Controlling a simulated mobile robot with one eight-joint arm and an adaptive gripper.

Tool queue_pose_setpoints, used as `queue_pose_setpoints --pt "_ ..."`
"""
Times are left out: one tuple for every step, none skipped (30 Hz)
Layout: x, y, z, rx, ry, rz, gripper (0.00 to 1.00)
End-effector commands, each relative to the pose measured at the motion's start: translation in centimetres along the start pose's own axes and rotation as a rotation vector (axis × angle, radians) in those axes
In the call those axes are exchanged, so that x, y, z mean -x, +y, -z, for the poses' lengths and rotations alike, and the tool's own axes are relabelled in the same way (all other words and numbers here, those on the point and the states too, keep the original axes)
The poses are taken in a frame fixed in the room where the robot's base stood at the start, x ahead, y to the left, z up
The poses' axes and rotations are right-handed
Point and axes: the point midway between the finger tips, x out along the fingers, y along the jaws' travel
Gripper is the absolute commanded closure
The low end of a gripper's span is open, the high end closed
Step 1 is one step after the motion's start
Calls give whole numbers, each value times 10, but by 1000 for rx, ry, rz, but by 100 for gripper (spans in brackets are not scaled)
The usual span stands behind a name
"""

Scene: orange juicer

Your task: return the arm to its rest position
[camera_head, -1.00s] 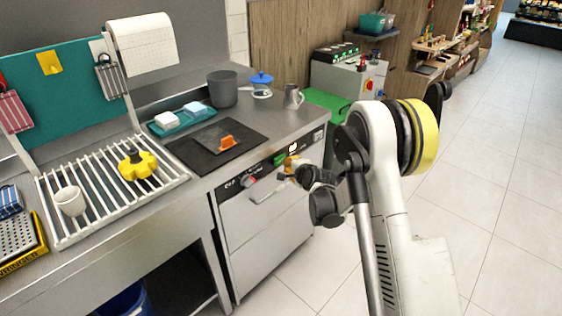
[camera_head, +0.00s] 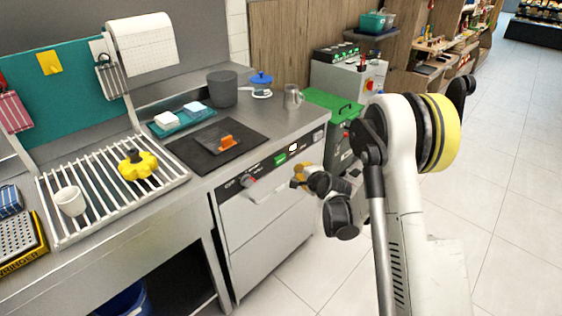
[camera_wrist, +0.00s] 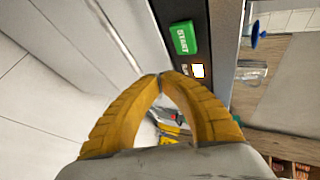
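My gripper (camera_head: 298,174) is in front of the steel appliance (camera_head: 266,225) below the counter, clear of the counter top. Its orange-yellow fingers look small in the head view, partly behind my wrist. In the wrist view the fingertips of my gripper (camera_wrist: 162,76) meet, with nothing visible held between them. Beyond the fingers, a green START button (camera_wrist: 184,38) and a small lit display (camera_wrist: 198,70) show on the appliance panel. My arm is folded at the right of the head view, over the tiled floor.
On the counter stand a grey pot (camera_head: 222,88), a clear jug (camera_head: 292,97) and a black mat (camera_head: 190,153) with an orange-handled tool (camera_head: 226,142). A drying rack (camera_head: 105,203) holds a white cup (camera_head: 70,201). A green-lidded bin (camera_head: 332,104) stands behind my gripper. The right-hand floor is open.

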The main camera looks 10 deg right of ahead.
Motion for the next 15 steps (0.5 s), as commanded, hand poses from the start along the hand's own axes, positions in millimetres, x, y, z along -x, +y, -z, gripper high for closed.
queue_pose_setpoints --pt "0 0 0 0 0 0 100" --pt "0 0 0 0 0 0 100" --pt "0 0 0 0 0 0 100" --pt "0 0 0 0 0 0 100" --pt "0 0 0 0 0 0 100" --pt "0 0 0 0 0 0 100" --pt "0 0 0 0 0 0 100" --pt "0 0 0 0 0 0 100" --pt "0 0 0 0 0 0 100" --pt "0 0 0 0 0 0 100" --pt "0 0 0 1 0 0 100" --pt "1 -1 0 4 0 -1 100" --pt "3 -3 -1 10 -1 -3 100" --pt "5 -6 -2 19 -1 -6 100" --pt "11 -11 -3 40 -2 -12 100"
